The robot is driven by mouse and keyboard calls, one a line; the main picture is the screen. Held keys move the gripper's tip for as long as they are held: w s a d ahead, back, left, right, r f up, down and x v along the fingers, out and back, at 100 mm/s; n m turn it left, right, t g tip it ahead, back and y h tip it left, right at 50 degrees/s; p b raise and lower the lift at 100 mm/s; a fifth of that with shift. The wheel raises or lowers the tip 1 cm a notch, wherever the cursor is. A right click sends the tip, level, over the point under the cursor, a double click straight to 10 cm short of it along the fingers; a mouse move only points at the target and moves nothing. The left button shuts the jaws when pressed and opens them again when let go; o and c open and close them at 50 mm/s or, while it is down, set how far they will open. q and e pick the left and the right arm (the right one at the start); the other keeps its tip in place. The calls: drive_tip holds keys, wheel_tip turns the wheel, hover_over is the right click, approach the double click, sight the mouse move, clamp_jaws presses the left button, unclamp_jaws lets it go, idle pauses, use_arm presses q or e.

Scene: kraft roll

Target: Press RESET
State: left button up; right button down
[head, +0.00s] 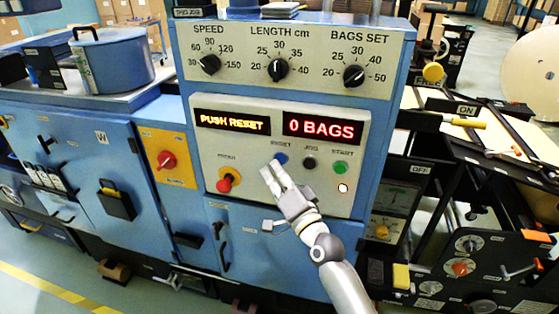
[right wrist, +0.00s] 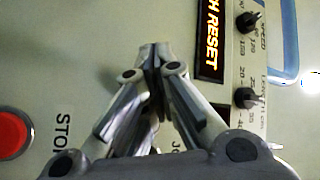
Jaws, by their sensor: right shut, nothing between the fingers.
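The blue RESET button (head: 280,158) is on the pale control panel (head: 240,182), under its RESET label. My right gripper (head: 272,172) is shut and empty, its fingertips just below and left of the button in the head view. In the right wrist view the shut fingertips (right wrist: 155,52) point at the panel and the RESET button is hidden behind the fingers. I cannot tell whether they touch it. The left display (head: 232,122) reads PUSH RESET and the right display (head: 323,128) reads 0 BAGS. My left gripper is not in view.
A black JOG button (head: 309,163) and a green START button (head: 340,167) sit right of RESET. A red stop button (head: 226,182) is to the left; it also shows in the right wrist view (right wrist: 12,135). Three black knobs, including the LENGTH knob (head: 278,68), are above.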

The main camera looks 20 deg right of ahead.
drive_tip(key=shift+w+d, duration=0.35)
drive_tip(key=shift+w, duration=0.15)
idle(0.8)
drive_tip(key=shift+s+a, duration=0.1)
drive_tip(key=shift+s, duration=0.05)
drive_tip(key=shift+s+a+p, duration=0.3)
drive_tip(key=shift+s+a, duration=0.05)
drive_tip(key=shift+s, duration=0.2)
drive_tip(key=s+a+p, duration=0.1)
drive_tip(key=s, duration=0.1)
drive_tip(key=s+a+p, duration=0.1)
drive_tip(key=s, duration=0.1)
drive_tip(key=shift+a, duration=0.4)
idle(0.7)
